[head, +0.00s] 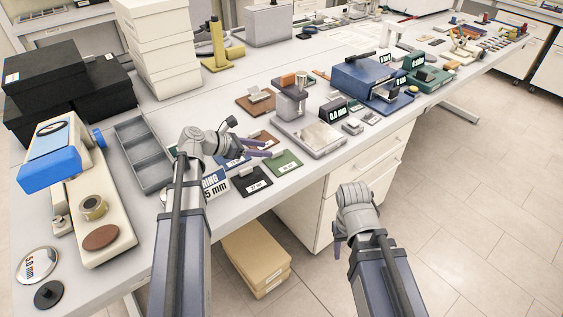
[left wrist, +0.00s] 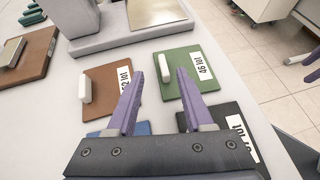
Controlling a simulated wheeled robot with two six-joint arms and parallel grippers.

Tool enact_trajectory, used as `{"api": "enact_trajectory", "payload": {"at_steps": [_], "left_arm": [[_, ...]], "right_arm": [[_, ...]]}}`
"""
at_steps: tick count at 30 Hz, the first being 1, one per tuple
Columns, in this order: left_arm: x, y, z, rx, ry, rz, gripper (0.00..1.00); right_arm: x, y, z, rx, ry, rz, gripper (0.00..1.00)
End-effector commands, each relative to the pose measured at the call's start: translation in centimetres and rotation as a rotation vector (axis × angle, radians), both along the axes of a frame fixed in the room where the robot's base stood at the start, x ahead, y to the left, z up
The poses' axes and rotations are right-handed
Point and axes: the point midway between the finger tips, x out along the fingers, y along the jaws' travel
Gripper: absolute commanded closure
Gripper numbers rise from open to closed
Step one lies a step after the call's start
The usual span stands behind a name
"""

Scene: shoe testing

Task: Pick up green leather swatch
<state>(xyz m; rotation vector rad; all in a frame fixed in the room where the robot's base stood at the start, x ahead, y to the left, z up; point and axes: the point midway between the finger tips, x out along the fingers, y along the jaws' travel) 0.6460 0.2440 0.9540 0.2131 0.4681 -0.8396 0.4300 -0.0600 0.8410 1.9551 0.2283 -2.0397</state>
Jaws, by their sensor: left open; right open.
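The green leather swatch (head: 287,166) lies flat on the bench near its front edge. In the left wrist view the green swatch (left wrist: 191,58) has a white label reading "46 lot" and a pale upright tab (left wrist: 163,68) on its left side. My left gripper (head: 268,149) is open and empty, above the swatches. In its wrist view the purple fingertips (left wrist: 160,75) appear on either side of the tab's lower end, with no contact visible. My right gripper (head: 338,246) hangs low, off the bench's front edge, mostly hidden by its wrist; it is open.
A brown swatch (left wrist: 103,80) lies left of the green one, a black swatch (left wrist: 231,112) on the near side, and a blue swatch (left wrist: 140,128) is partly hidden by my left gripper. A grey device (head: 308,138) stands just behind. Open floor (head: 470,200) lies to the right.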

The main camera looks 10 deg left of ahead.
Motion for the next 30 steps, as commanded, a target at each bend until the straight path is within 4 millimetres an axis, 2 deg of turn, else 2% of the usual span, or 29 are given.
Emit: {"api": "enact_trajectory", "payload": {"at_steps": [10, 18, 30], "left_arm": [[2.4, -3.3, -2.2, 0.001, 0.0, -0.003, 0.48], [2.6, -3.6, -2.1, 0.001, 0.0, 0.0, 0.49], [2.6, -3.6, -2.1, 0.001, 0.0, -0.001, 0.94]], "right_arm": [[0.0, 0.0, -2.2, 0.0, 0.0, 0.0, 0.5], [0.0, 0.0, -2.1, 0.0, 0.0, 0.0, 0.5], [0.0, 0.0, -2.1, 0.0, 0.0, 0.0, 0.5]]}}
